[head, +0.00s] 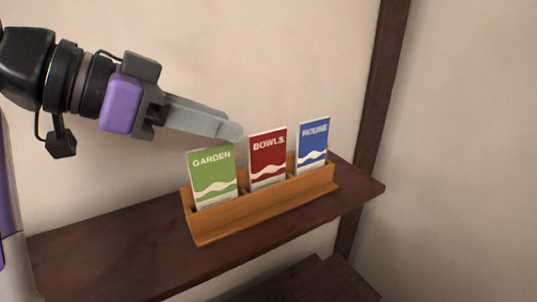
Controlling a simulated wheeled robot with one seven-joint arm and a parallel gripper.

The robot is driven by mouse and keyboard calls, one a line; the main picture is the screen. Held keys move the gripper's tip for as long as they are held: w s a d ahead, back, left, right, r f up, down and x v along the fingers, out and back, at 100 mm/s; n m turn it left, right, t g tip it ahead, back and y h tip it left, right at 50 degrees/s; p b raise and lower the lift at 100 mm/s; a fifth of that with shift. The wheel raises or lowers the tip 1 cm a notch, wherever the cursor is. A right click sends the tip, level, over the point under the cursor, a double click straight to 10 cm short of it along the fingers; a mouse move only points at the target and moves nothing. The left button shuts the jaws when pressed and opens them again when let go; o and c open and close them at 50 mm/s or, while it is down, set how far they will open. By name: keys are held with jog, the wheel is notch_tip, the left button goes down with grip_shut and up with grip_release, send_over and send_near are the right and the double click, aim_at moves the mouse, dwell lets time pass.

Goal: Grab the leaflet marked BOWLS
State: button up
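The red leaflet marked BOWLS (268,157) stands upright in the middle slot of a wooden holder (270,209). A green leaflet marked GARDEN (212,176) is in the slot to its left, and a blue one marked HOUSE (313,145) is to its right. My gripper (232,132) reaches in from the upper left, its fingertips just left of the top of the red leaflet and above the green one. The fingers overlap in this view, so the gap between them is hidden. I see no leaflet held in them.
The holder stands on a dark wooden shelf (120,245) against a beige wall. The shelf is bare to the left of the holder. A dark post (378,90) rises behind the shelf's right end. A dark wooden surface (315,285) lies lower down at the bottom.

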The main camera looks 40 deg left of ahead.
aim_at(262, 133)
jog(key=shift+w+a+p+x, duration=0.15)
jog(key=shift+p+x, duration=0.15)
jog(key=shift+x, duration=1.05)
jog(key=shift+w+a+p+x, duration=0.1)
jog(key=shift+a+p+x, duration=0.15)
jog(key=shift+x, duration=1.1)
jog(key=shift+w+a+p+x, duration=0.1)
jog(key=shift+p+x, duration=0.2)
jog(key=shift+x, duration=1.1)
jog(key=shift+r, duration=0.2)
jog(key=shift+s, duration=0.1)
grip_shut()
